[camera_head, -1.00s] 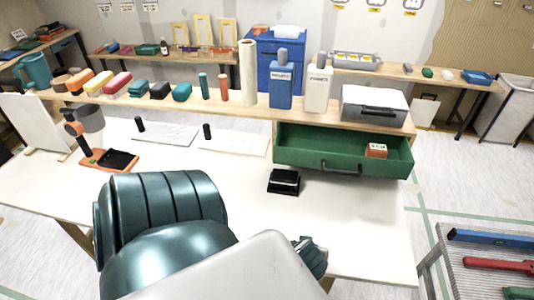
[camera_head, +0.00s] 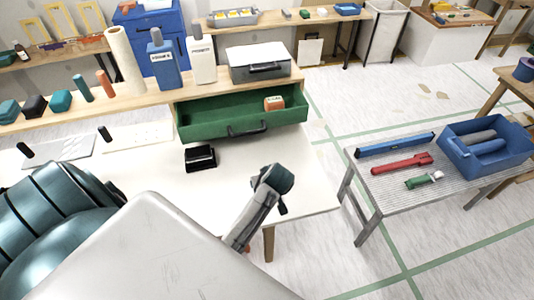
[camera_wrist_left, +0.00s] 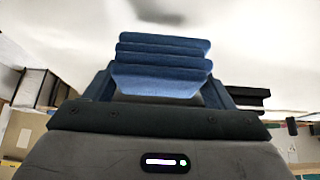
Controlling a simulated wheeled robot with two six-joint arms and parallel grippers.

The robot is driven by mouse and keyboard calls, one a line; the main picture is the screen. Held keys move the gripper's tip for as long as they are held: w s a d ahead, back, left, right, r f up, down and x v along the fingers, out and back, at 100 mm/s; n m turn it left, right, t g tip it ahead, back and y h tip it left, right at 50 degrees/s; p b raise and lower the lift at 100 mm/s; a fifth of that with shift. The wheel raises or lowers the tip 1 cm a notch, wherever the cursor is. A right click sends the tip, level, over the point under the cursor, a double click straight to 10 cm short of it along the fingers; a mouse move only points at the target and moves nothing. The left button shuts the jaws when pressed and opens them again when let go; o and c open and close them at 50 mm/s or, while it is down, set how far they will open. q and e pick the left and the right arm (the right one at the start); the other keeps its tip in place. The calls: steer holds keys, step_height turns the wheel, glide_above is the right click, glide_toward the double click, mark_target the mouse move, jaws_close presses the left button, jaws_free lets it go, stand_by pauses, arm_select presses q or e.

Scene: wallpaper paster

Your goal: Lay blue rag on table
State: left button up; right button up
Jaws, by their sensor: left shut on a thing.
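The blue rag (camera_wrist_left: 162,65) shows in the left wrist view as a thick stack of folds. My left gripper (camera_wrist_left: 162,98) is shut on it, with a dark finger at each side. My right gripper is not in view.
A black block (camera_head: 200,158) lies on the table before the open green drawer (camera_head: 240,118), which holds an orange box (camera_head: 274,103). Bottles stand on the shelf behind. A side bench (camera_head: 440,190) at right holds tools and a blue bin (camera_head: 500,150).

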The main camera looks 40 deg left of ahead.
arm_select(q)
step_height(320, 180, down, 3)
steer(key=shift+s+p, duration=0.1)
steer(key=shift+p, duration=0.5)
steer(key=shift+f, duration=0.15)
steer(key=shift+f, duration=0.1)
steer(key=o, duration=1)
steer(key=b+v, duration=0.2)
steer(key=v, duration=1)
